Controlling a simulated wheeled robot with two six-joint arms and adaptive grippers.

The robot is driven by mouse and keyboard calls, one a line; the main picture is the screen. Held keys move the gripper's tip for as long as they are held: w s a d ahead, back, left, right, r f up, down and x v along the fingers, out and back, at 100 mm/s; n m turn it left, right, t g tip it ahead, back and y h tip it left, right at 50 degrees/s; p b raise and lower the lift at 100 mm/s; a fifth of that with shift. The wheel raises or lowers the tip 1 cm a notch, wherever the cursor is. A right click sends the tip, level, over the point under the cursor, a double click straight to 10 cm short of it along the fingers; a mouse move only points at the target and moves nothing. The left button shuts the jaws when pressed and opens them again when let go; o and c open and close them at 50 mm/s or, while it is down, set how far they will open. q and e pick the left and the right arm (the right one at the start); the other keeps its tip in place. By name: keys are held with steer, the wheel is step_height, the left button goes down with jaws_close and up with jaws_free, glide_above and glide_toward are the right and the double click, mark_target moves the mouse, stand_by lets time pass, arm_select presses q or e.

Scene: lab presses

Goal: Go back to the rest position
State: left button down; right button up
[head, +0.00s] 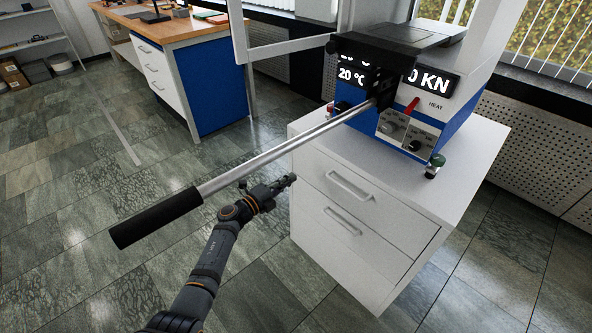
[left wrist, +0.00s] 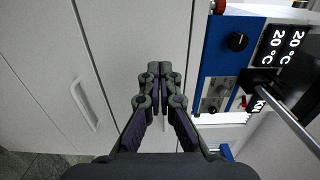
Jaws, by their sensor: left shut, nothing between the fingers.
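My left gripper (head: 289,181) comes in from the left, below the press lever and in front of the white cabinet. It is shut and empty; its fingertips meet in the left wrist view (left wrist: 160,72). It touches nothing that I can see. The lab press (head: 420,95) is a blue and white box with a lit display reading 20 °C and KN. Its long metal lever (head: 275,155) slants down to the left and ends in a black grip (head: 155,217). The press also shows at the right of the left wrist view (left wrist: 222,50). My right gripper is out of view.
The press stands on a white drawer cabinet (head: 340,240) with two handles. A blue and white workbench (head: 205,80) with a wooden top stands at the back left. Shelves (head: 30,35) are at the far left. The tiled floor (head: 80,200) at left is clear.

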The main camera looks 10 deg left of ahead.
arm_select(q)
steer(key=v, duration=0.3)
steer(key=shift+s+a, duration=0.2)
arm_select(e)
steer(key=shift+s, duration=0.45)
arm_select(q)
steer(key=shift+f, duration=0.15)
